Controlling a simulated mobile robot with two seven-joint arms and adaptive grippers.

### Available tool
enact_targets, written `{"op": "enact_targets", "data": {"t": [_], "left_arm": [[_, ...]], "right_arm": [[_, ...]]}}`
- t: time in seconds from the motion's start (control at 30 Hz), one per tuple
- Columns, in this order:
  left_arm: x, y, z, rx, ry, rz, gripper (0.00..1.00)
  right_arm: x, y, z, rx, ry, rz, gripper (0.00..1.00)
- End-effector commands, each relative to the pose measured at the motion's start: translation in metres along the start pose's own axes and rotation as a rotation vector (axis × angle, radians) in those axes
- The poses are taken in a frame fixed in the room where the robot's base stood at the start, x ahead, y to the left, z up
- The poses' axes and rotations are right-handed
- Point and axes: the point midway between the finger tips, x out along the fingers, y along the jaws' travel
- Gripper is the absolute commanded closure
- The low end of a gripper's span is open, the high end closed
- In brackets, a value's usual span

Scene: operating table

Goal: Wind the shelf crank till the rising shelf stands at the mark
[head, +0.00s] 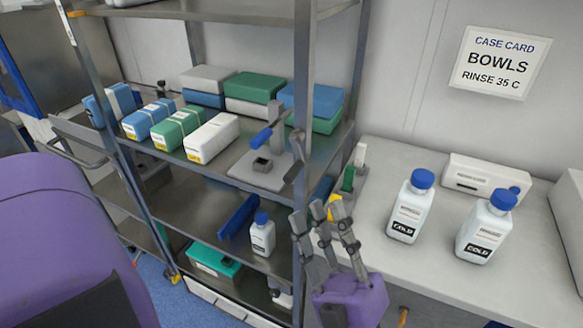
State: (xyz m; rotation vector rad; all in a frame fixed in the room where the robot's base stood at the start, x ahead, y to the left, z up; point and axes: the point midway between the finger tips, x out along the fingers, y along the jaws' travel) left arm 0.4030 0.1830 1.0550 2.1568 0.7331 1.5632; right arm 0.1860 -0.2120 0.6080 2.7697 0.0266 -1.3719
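A grey fixture (258,177) with a flat base and an upright post stands on the middle shelf of the metal rack. A blue handle (262,137) on a grey arm sticks out from it and looks like the crank. I cannot tell which part is the rising shelf, and I cannot make out the mark. My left gripper (320,212) is in front of the rack's right front post, below and right of the blue handle and apart from it. Its grey fingers are spread and hold nothing I can see. My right gripper is not in view.
Wrapped boxes (211,138) fill the middle shelf left of the fixture. A white bottle (262,236) and a dark blue panel (238,217) are on the shelf below. A counter (430,255) at right holds two blue-capped bottles (410,208). The rack post (304,90) stands beside the fixture.

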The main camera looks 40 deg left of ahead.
Motion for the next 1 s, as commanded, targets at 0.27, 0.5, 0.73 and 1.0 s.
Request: {"op": "enact_targets", "data": {"t": [0.27,0.5,0.73,1.0], "left_arm": [[0.043,-0.039,0.021,0.001,0.004,0.005,0.68],[0.074,-0.049,0.027,-0.003,0.005,0.004,0.68],[0.083,-0.051,0.028,0.0,0.001,0.002,0.68],[0.082,-0.052,0.028,0.0,0.0,0.001,0.76]], "right_arm": [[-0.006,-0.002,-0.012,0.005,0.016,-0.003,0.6],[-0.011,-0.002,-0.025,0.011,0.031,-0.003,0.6],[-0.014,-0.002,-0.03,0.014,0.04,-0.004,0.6],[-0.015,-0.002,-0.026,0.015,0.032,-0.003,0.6]]}}
